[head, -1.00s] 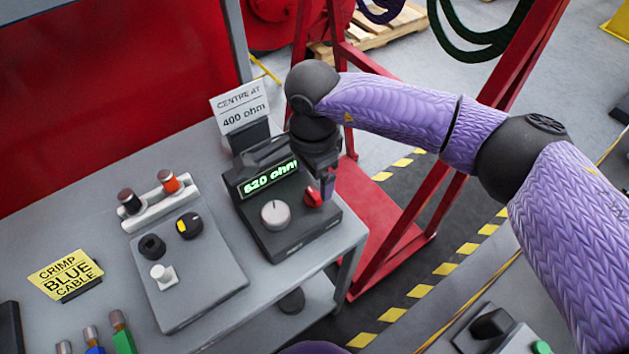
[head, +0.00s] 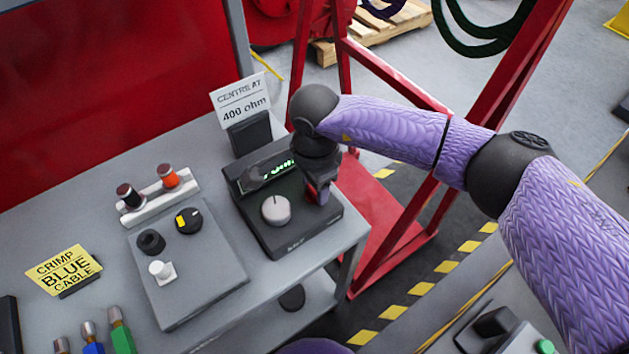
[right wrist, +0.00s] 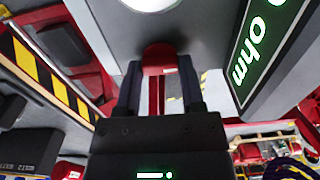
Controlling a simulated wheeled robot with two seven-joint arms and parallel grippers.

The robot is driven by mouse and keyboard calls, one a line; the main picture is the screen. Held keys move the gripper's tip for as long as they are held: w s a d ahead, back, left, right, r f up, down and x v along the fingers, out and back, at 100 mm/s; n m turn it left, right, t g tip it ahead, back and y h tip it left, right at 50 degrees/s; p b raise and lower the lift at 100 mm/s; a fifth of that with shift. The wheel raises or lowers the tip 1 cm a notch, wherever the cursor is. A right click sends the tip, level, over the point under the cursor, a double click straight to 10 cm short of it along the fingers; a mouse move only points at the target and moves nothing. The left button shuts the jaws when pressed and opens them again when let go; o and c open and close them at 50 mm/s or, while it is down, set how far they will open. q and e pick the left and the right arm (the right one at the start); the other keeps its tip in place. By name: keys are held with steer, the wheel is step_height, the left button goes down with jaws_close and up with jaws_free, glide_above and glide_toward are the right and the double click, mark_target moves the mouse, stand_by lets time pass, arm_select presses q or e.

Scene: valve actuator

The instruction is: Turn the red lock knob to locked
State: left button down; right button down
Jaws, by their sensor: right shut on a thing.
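The red lock knob (right wrist: 158,58) sits on the dark meter box (head: 272,240), right of a round grey knob (head: 276,209). In the head view my right gripper (head: 320,193) comes down over the red knob and hides most of it. In the right wrist view the two fingers (right wrist: 160,72) stand on either side of the red knob, shut on it. The green display (head: 280,171) is mostly covered by my gripper, so its number cannot be read. My left gripper is not in view.
A "CENTRE AT 400 ohm" sign (head: 240,101) stands behind the box. A grey panel (head: 200,290) with several knobs and a terminal strip (head: 160,195) are to the left. A yellow sign (head: 64,269) is farther left. A red frame (head: 400,245) stands beyond the table's right edge.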

steer(key=m, duration=0.3)
steer(key=shift+m, duration=0.4)
steer(key=m, duration=0.4)
steer(key=shift+m, duration=0.3)
steer(key=m+p, duration=0.1)
steer(key=m, duration=0.3)
steer(key=shift+r+m, duration=0.1)
steer(key=shift+m, duration=0.2)
steer(key=shift+m+p, duration=0.6)
steer(key=shift+m, duration=1.6)
steer(key=shift+c, duration=1)
jaws_free()
